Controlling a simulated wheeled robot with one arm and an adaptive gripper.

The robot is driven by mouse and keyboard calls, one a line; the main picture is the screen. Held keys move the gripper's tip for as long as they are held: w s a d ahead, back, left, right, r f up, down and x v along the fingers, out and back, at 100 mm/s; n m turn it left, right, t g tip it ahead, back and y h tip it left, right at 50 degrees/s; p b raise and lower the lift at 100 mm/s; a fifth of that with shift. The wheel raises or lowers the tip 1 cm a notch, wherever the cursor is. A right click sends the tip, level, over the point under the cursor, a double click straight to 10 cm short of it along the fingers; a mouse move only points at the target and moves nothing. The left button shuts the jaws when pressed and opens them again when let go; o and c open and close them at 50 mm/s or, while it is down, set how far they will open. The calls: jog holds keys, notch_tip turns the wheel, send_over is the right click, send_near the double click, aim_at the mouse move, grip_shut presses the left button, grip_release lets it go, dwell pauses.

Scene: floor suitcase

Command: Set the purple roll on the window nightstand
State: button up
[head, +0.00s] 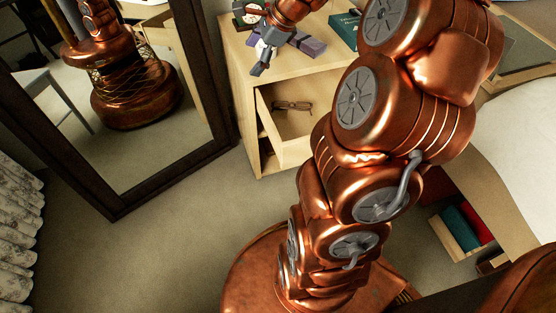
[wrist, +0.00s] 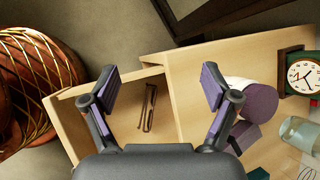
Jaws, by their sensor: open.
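The purple roll (wrist: 262,101), a short cylinder with a purple end and a pale side, sits on the light wood nightstand (wrist: 205,60) in the wrist view. My gripper (wrist: 160,80) is open with nothing between its fingers. Its right finger partly covers the roll's side, and I cannot tell whether they touch. In the head view, my gripper (head: 262,62) is over the front edge of the nightstand (head: 240,70), beside a mirror. My gripper and arm hide much of the top there, and I cannot make out the roll clearly.
The nightstand's drawer (wrist: 78,122) is open, with glasses (wrist: 148,108) inside. A green clock (wrist: 297,75) and a clear glass (wrist: 299,132) stand near the roll. A teal book (head: 343,30) lies on top. A dark-framed mirror (head: 215,75) stands left; a bed (head: 520,140) is right.

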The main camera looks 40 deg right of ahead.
jog(key=s+a+f+n+g, duration=0.2)
jog(key=s+a+n+g, duration=0.1)
jog(key=s+a+n, duration=0.5)
jog(key=s+a+f+n+g, duration=0.2)
jog(key=s+a+n, duration=0.3)
jog(key=s+a, duration=0.3)
jog(key=s+a+f+n+g+h, duration=0.1)
jog(key=s+n+g, duration=0.1)
jog(key=s+n, duration=0.3)
jog(key=s+a+f+n+g+h, duration=0.1)
jog(key=s+n, duration=0.4)
jog(key=s, duration=0.6)
jog(key=shift+s+a+f+g+h, duration=0.15)
jog(key=shift+a+f+g+h, duration=0.1)
jog(key=shift+g+h, duration=0.45)
